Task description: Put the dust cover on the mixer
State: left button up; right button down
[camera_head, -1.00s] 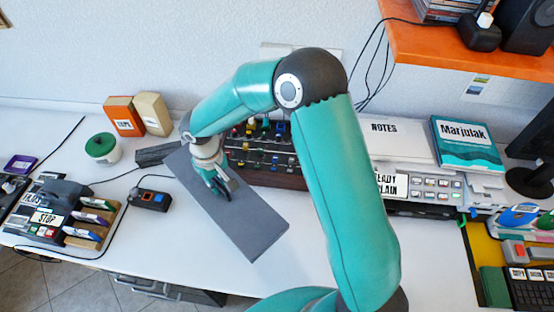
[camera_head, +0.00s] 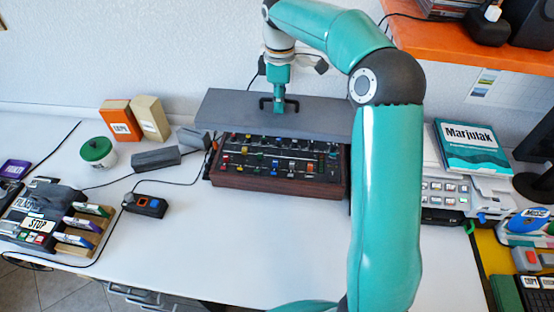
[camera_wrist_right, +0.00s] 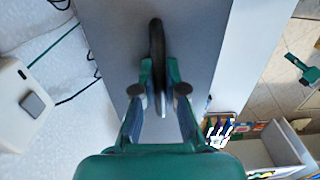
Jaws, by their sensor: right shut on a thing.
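The dust cover (camera_head: 325,118) is a long flat grey panel with a black handle on top. My right gripper (camera_head: 279,103) is shut on that handle and points down from above. In the right wrist view the gripper (camera_wrist_right: 158,95) has its fingers on both sides of the black handle, with the grey cover (camera_wrist_right: 195,35) beneath. The mixer (camera_head: 280,183), with a dark wooden case and coloured knobs, stands on the table. The cover is raised and lies over the mixer's back part in the picture; the front rows of knobs show. My left gripper is not in view.
A grey block (camera_head: 156,158) and a black button box (camera_head: 145,205) with cables lie left of the mixer. A green-lidded jar (camera_head: 98,152) and two boxes stand further left. An orange shelf (camera_head: 480,50) overhangs at upper right. The table front is clear.

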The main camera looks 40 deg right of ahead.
notch_tip(320, 180, down, 19)
jog(key=shift+r+p, duration=0.2)
jog(key=shift+p, duration=0.35)
jog(key=c, duration=1.2)
grip_release()
jog(key=shift+c, duration=0.2)
notch_tip(320, 180, up, 12)
jog(key=b, duration=0.1)
